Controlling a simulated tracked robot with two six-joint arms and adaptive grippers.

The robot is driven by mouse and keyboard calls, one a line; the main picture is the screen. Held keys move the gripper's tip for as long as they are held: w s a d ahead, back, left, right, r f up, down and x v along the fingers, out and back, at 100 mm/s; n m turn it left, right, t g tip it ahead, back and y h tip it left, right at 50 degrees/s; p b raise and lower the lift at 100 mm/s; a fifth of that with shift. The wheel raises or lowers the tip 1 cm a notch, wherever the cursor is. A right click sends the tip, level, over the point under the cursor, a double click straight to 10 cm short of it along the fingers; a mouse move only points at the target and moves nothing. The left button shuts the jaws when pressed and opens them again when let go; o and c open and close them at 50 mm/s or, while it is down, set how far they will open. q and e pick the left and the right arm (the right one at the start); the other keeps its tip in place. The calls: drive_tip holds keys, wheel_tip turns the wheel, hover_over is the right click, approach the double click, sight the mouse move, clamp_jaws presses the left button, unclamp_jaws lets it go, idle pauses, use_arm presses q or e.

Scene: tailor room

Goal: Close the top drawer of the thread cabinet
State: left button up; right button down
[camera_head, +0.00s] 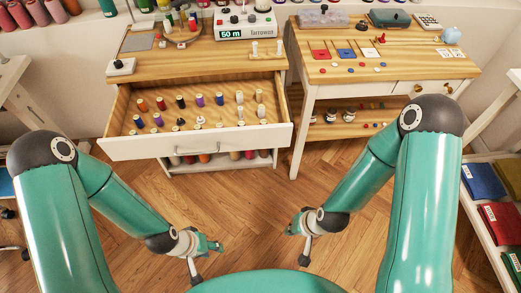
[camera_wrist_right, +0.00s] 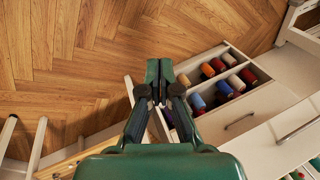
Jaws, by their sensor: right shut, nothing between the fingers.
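The thread cabinet (camera_head: 135,66) has a wooden top and white sides. Its top drawer (camera_head: 200,140) is pulled far out, its white front facing me, with rows of coloured thread spools (camera_head: 180,101) inside. My left gripper (camera_head: 207,256) is low over the floor, in front of the drawer and apart from it; its finger gap is unclear. My right gripper (camera_head: 301,238) is low, to the right of the drawer's front and apart from it. The right wrist view shows its fingers (camera_wrist_right: 158,70) together and empty, with white cabinet fronts and spools (camera_wrist_right: 222,78) beyond.
A wooden-topped table (camera_head: 385,68) with cards and buttons stands right of the cabinet. A shelf of folded fabrics (camera_head: 490,183) is at the far right. Herringbone floor (camera_head: 245,205) is clear between my grippers.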

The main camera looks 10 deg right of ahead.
sight(260, 140)
drive_tip(key=w+a+f+m+t+h+b, duration=0.1)
drive_tip(key=w+a+f+m+t+b, duration=0.15)
drive_tip(key=w+t+b, duration=0.5)
drive_tip(key=w+a+r+m+t+h+b, duration=0.1)
drive_tip(key=w+a+r+m+t+b, duration=0.5)
drive_tip(key=b, duration=1.3)
wheel_tip(260, 140, up, 4)
drive_tip(key=s+d+m+t+h+b, duration=0.2)
drive_tip(key=m+t+b, duration=0.1)
drive_tip(key=m+b, duration=0.35)
drive_tip(key=w+p, duration=0.1)
drive_tip(key=w, duration=1.3)
drive_tip(key=shift+w+p, duration=0.1)
drive_tip(key=shift+p, duration=0.3)
